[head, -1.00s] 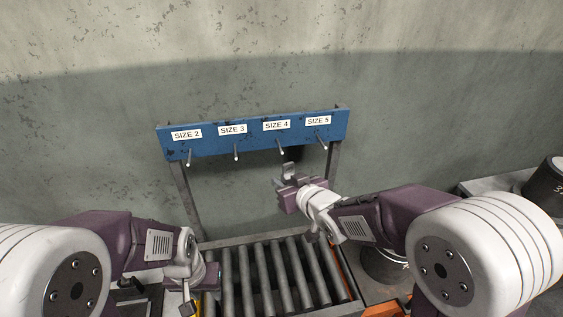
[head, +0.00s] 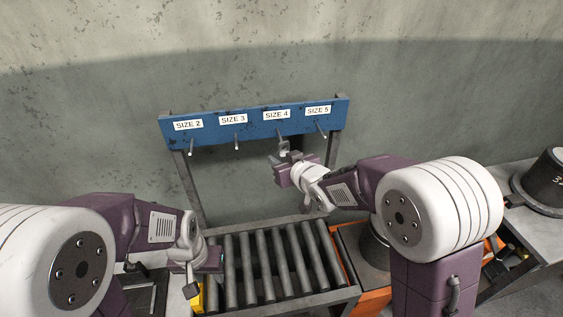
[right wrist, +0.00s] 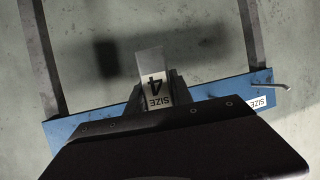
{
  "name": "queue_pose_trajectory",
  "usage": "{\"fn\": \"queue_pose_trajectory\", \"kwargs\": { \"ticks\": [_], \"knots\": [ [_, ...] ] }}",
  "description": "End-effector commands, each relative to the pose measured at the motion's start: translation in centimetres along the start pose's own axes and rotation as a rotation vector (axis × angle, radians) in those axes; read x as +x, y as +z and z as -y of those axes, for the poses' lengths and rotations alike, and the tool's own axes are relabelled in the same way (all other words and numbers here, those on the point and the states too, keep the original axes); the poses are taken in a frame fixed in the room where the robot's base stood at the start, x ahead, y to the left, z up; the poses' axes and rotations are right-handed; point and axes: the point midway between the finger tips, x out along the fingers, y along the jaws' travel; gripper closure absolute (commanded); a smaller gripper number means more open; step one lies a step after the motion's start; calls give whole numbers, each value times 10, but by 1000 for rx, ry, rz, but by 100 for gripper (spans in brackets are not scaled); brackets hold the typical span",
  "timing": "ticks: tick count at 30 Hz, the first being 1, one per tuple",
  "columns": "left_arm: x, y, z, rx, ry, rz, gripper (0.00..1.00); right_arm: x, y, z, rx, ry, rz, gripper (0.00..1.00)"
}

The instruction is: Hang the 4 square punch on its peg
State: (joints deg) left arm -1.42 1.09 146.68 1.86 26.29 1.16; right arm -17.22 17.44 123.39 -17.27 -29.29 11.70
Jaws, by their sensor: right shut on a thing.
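My right gripper (head: 279,160) is raised just below the SIZE 4 label (head: 277,114) of the blue rack. It is shut on the square punch (head: 284,147), a small grey piece at its tips. In the right wrist view the punch (right wrist: 151,62) stands between the dark fingers, with an upside-down "SIZE" and "4" on its face. The SIZE 4 peg (head: 280,132) is right at the punch in the head view. I cannot tell whether the punch touches or is on it. My left gripper (head: 193,284) hangs low by the rollers' left edge; its jaws are unclear.
The blue rack (head: 205,135) has bare pegs under SIZE 2 (head: 191,148), SIZE 3 (head: 237,142) and SIZE 5 (head: 321,130). A roller conveyor (head: 264,268) lies below it. A dark round part (head: 545,180) stands on a table at right.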

Motion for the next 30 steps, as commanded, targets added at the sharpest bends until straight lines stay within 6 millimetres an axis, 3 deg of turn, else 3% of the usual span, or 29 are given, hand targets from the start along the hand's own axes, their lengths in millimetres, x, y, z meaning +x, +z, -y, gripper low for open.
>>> {"fn": "queue_pose_trajectory", "kwargs": {
  "ticks": [18,30],
  "knots": [
    [-17,-2,0,0,0,0,64,39,-16,-12,0,1,-4,100],
    [-12,-1,0,0,0,0,64,53,-12,-15,0,0,-5,100]
  ]
}}
